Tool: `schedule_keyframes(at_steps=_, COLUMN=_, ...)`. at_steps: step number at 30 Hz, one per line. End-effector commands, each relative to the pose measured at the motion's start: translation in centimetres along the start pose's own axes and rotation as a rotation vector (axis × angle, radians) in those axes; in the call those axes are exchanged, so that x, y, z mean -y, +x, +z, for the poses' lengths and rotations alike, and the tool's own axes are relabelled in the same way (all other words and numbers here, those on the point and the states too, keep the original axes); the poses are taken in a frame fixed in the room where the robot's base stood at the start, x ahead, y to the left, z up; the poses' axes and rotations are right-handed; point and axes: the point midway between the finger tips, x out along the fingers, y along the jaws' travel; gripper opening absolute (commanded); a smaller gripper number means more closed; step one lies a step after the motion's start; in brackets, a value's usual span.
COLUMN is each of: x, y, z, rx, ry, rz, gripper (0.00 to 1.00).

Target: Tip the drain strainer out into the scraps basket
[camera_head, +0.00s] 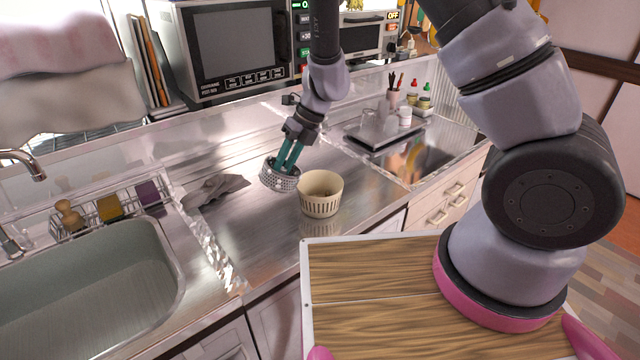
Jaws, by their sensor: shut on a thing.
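The drain strainer (279,178) is a grey metal cup with many small holes. My gripper (287,163), with teal fingers, is shut on the strainer and holds it above the steel counter, slightly tilted. The scraps basket (320,197) is a cream slotted tub standing upright on the counter, just right of the strainer. Small dark bits show inside the basket. The strainer is beside the basket, not over its middle. What the strainer holds cannot be seen.
A sink (90,275) lies at the left with a wire caddy (106,206) behind it. A grey cloth (213,189) lies on the counter. A dark tray (384,137) with glasses stands at the back right. A microwave (232,50) stands behind.

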Motion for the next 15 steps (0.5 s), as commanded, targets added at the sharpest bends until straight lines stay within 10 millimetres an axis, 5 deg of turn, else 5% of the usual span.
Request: schedule_keyframes(at_steps=15, x=-2.7, y=3.0, z=0.4, rx=-0.078, ry=-0.034, rz=-0.289, gripper=0.00)
